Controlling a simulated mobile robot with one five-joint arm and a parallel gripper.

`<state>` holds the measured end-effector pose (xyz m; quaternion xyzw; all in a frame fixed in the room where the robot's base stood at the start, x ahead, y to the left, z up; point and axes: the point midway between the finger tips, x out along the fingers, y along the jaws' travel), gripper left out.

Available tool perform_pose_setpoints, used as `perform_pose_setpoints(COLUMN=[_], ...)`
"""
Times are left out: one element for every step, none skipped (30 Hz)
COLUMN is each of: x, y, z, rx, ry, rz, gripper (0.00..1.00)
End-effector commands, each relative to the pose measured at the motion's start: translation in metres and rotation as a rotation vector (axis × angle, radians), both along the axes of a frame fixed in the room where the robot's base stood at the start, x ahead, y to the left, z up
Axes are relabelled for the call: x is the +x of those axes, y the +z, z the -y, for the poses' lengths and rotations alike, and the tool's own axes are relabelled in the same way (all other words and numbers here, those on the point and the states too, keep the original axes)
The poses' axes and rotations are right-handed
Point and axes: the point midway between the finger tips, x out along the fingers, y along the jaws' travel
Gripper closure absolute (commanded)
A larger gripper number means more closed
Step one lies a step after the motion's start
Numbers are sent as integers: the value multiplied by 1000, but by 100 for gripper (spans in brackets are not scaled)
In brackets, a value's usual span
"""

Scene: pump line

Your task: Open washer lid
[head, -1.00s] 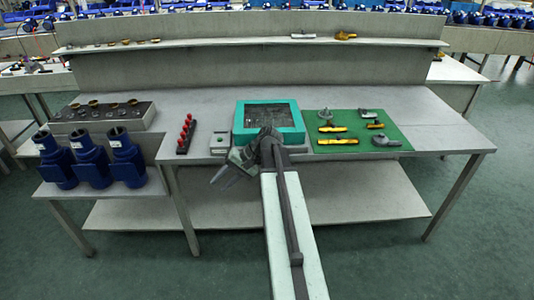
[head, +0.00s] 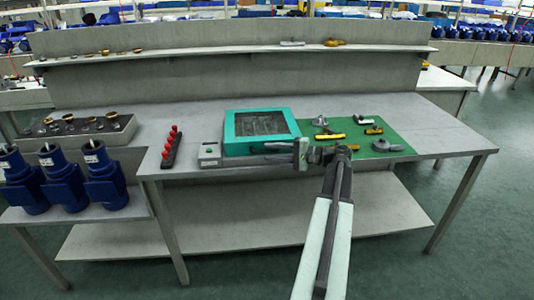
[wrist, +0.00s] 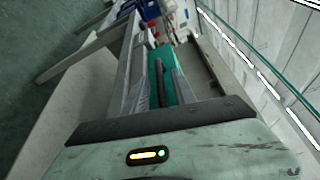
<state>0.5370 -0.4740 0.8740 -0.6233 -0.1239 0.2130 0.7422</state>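The washer (head: 229,147) is a low teal-framed box on the bench, with a dark window in its top. Its lid lies flat and shut. My gripper (head: 270,152) is at the washer's front right edge, with its fingers pointing left along the front. In the wrist view the two fingers stand apart, with the teal washer (wrist: 153,62) beyond and between them. A dark bar shows between the fingers there; I cannot tell whether they touch it. My gripper hides part of the washer's front.
A green mat (head: 395,136) with tools lies to the right. Blue pumps (head: 62,180) stand on a lower shelf at left. A shelf (head: 235,54) runs behind.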

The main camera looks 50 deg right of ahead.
Motion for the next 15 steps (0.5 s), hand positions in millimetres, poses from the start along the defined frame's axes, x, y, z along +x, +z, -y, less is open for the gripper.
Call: perform_pose_setpoints(x=[7, 10, 14, 16, 18, 20, 20, 21, 21, 21, 21, 21, 21, 21, 20], y=[-1, -2, -2, -2, -2, -2, -2, -2, -2, -2, -2, -2, -2, -2, -2], z=[-4, -6, -7, -8, -9, -10, -11, -11, -11, -11, -11, -10, -10, -10, -10], rx=[0, 0, 0, 0, 0, 0, -1, -1, -1, -1, -1, -1, -1, -1, -1], ry=[2, 2, 1, 0, -1, -1, -1, -1, -1, -1, -1, -1, -1, -1, -2], rz=[-1, -1, -1, 0, 0, 0, -1, -1, -1, -1, -1, -1, -1, -1, -1], gripper=[67, 67, 67, 67, 67, 67, 67, 67, 67, 67, 67, 67, 67, 70, 81])
